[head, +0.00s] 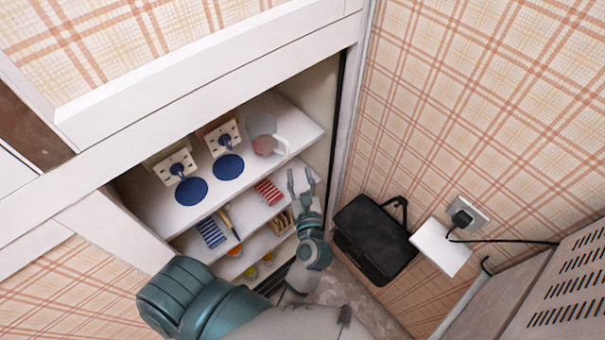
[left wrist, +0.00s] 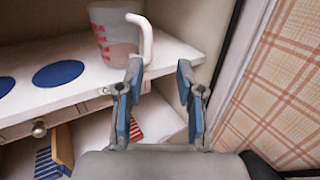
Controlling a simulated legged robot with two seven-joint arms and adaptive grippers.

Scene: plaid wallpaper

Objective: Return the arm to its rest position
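My left gripper (head: 301,183) is in front of the right part of an open shelf unit. Its two fingers stand apart with nothing between them, and the wrist view shows the same open fingers (left wrist: 161,90). A clear measuring jug (left wrist: 114,32) with red markings and a white handle stands on the top shelf (left wrist: 55,98), just beyond and left of the fingers. In the head view the jug (head: 263,137) is above and left of the gripper. The left finger overlaps the jug's handle in the wrist view; I cannot tell whether they touch. My right gripper is out of view.
Two blue discs (head: 191,191) (head: 228,167) and two socket plates (head: 175,168) (head: 223,138) are on the top shelf. A black bag (head: 375,239), a white box (head: 440,246) and a wall socket (head: 466,215) are at right.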

